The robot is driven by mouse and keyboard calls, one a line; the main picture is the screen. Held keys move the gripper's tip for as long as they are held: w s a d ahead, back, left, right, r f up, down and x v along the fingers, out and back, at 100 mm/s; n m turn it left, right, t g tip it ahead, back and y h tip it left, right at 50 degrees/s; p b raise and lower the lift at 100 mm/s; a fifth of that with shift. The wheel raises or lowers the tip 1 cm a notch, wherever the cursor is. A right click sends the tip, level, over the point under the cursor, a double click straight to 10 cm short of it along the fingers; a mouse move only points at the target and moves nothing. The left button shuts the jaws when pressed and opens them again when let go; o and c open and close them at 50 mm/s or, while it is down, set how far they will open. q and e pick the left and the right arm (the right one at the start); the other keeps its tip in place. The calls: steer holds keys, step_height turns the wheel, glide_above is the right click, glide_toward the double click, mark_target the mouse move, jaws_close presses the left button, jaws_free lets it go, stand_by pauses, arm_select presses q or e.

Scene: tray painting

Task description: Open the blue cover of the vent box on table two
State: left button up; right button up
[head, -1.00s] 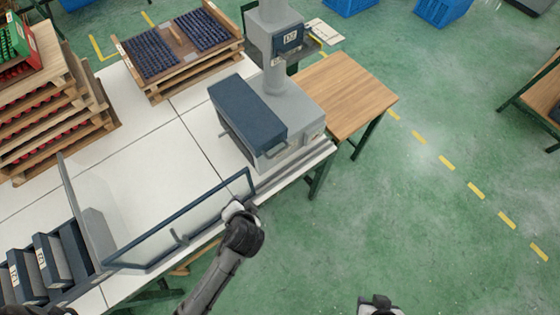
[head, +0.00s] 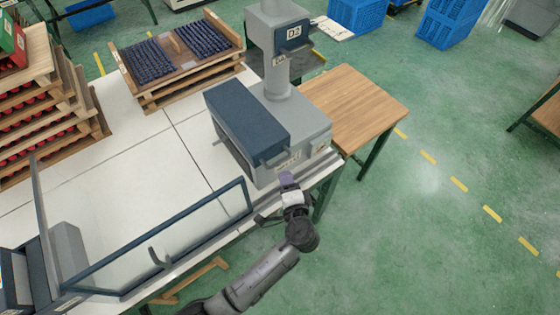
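The vent box (head: 308,127) is a grey box with a grey pipe (head: 277,72) rising from its top. It stands at the right end of the white table. Its dark blue cover (head: 247,121) lies over the left part of the box, with a small handle (head: 273,158) at its near end. My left gripper (head: 287,181) is at the near side of the box, just below and right of the handle. I cannot tell whether it touches the box, and its fingers are too small to read. My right gripper is out of view.
A blue-framed clear panel (head: 165,240) stands along the table's near edge, left of my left arm. A wooden tray of dark parts (head: 180,55) is behind the vent box's left side. A wooden table (head: 352,105) adjoins at right. Green floor (head: 430,230) is open at right.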

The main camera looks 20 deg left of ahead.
mark_target(280, 162)
arm_select(q)
steer(key=x, duration=0.8)
steer(key=shift+w+a+f, duration=0.15)
steer(key=shift+w, duration=0.05)
jaws_close()
stand_by(0.4)
